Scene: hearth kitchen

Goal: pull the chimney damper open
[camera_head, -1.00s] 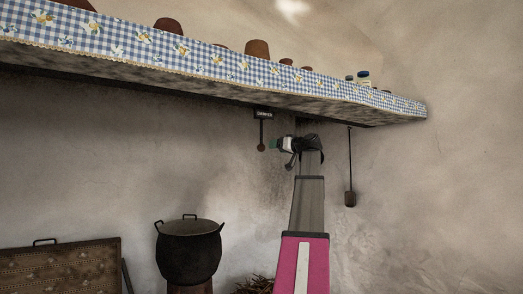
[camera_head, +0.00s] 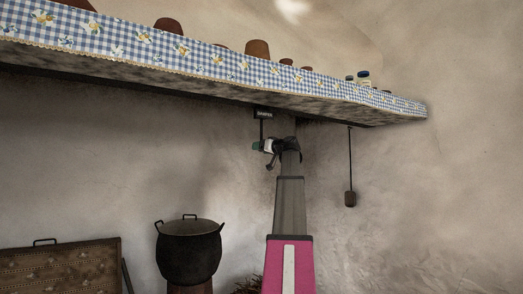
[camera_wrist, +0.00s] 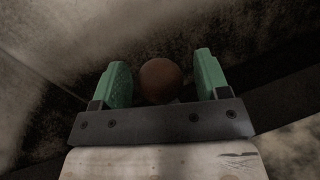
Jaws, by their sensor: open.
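The damper hangs under the mantel shelf as a dark rod below a small black label plate (camera_head: 263,114). Its round brown knob (camera_wrist: 160,81) shows in the wrist view between the two green fingers of my gripper (camera_wrist: 162,82). The fingers are open, with a narrow gap to the knob on the left and a wider one on the right. In the head view my gripper (camera_head: 257,147) is at the lower end of the rod and hides the knob. I cannot tell from the frames whether a finger touches it.
The mantel shelf (camera_head: 200,62) with a blue checked cloth runs above my gripper, with clay pots on top. A weight on a cord (camera_head: 350,198) hangs to the right. A black lidded pot (camera_head: 188,255) stands below left. The wall is close behind.

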